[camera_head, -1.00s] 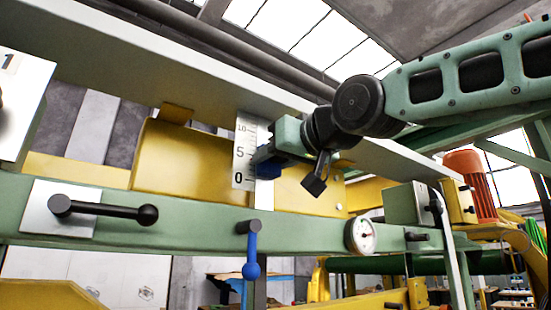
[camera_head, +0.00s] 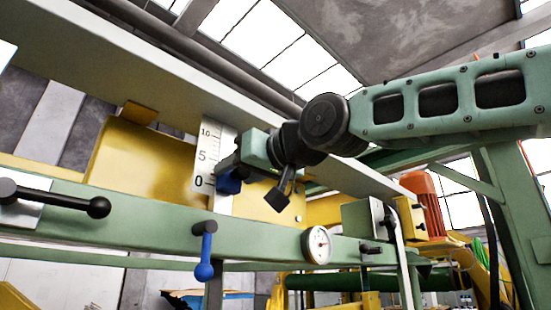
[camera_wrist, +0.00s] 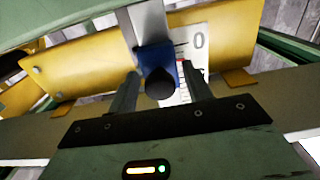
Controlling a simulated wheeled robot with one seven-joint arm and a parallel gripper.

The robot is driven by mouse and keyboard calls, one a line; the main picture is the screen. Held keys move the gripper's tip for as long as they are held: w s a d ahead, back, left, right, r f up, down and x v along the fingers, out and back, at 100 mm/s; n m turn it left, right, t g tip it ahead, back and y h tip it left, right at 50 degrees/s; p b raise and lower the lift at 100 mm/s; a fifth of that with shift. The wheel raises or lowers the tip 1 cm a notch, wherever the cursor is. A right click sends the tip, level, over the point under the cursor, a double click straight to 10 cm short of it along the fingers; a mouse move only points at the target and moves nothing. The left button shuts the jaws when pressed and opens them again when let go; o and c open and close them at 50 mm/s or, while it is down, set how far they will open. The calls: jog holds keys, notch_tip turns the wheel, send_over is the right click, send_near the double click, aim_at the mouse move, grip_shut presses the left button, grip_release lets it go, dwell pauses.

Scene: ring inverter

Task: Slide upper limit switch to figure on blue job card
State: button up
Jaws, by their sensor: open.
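The blue sliding switch block (camera_head: 230,183) sits on a vertical rail beside the white scale plate (camera_head: 203,160), which is marked 0, 5 and 10. It is near the 0 end. In the wrist view the blue block (camera_wrist: 150,57) has a dark round knob (camera_wrist: 160,86) facing me, and the plate's 0 (camera_wrist: 198,40) is next to it. My gripper (camera_head: 238,165) is at the block. In the wrist view its two fingers (camera_wrist: 162,88) are open, one on each side of the knob; I cannot tell whether they touch it. No blue job card shows.
A green beam (camera_head: 150,222) runs below the scale, with a black-knobbed lever (camera_head: 60,200), a hanging blue-handled lever (camera_head: 205,255) and a round gauge (camera_head: 317,245). A yellow panel (camera_head: 135,165) lies behind. An orange motor (camera_head: 424,200) stands at right.

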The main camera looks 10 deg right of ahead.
jog(key=b+v, duration=1.1)
jog(key=v, duration=0.5)
jog(key=shift+b, duration=0.4)
jog(key=shift+f, duration=0.1)
